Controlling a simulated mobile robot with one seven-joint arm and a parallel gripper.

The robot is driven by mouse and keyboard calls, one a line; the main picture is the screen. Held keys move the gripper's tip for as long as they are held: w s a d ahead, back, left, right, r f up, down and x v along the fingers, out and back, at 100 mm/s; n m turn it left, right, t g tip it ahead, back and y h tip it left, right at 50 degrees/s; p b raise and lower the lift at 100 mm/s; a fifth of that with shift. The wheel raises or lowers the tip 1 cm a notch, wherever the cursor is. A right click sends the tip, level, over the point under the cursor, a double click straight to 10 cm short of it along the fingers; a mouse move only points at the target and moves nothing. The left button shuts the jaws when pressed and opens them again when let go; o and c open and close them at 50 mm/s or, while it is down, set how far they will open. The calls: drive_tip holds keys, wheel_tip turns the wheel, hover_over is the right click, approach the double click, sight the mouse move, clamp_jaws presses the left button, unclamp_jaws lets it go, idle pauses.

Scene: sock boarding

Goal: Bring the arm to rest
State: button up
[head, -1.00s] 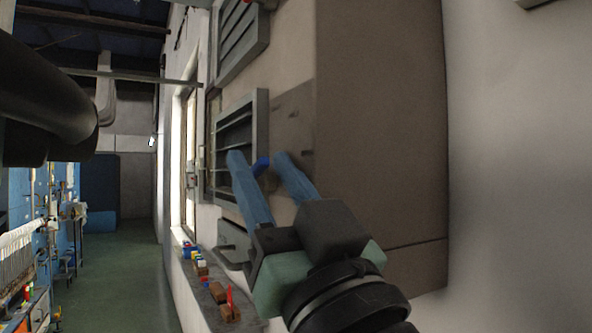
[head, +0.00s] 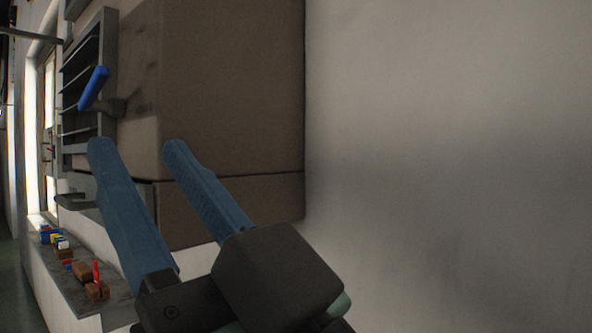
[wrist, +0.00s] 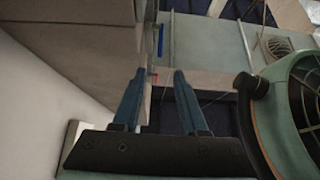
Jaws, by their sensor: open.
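My gripper (head: 135,145) has two long blue fingers and a dark body. In the head view it is in the lower middle, in front of a large brown cabinet-like block, with the fingers pointing up and left. The fingers stand apart with nothing between them. In the wrist view the gripper (wrist: 160,76) also shows open and empty. I cannot tell how far the fingertips are from the block.
The brown block (head: 235,85) has a grey slatted vent (head: 85,60) and a blue handle-like piece (head: 94,88). A ledge (head: 90,300) at lower left holds brown blocks (head: 82,271) and small coloured pieces. A bare pale wall (head: 450,150) fills the right.

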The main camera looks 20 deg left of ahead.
drive_tip(key=w+d+r+m+t+h+p, duration=0.2)
drive_tip(key=d+m+t+h, duration=0.4)
drive_tip(key=t+h, duration=0.3)
drive_tip(key=w+d+r+m+t+h+p, duration=0.2)
drive_tip(key=d+m+t+h, duration=0.5)
drive_tip(key=h, duration=0.7)
drive_tip(key=shift+w+d+r+m+t+p, duration=0.3)
drive_tip(key=shift+w+d+r+t, duration=0.25)
drive_tip(key=shift+d+r+t, duration=0.4)
drive_tip(key=shift+d+f, duration=0.1)
drive_tip(key=shift+f, duration=0.05)
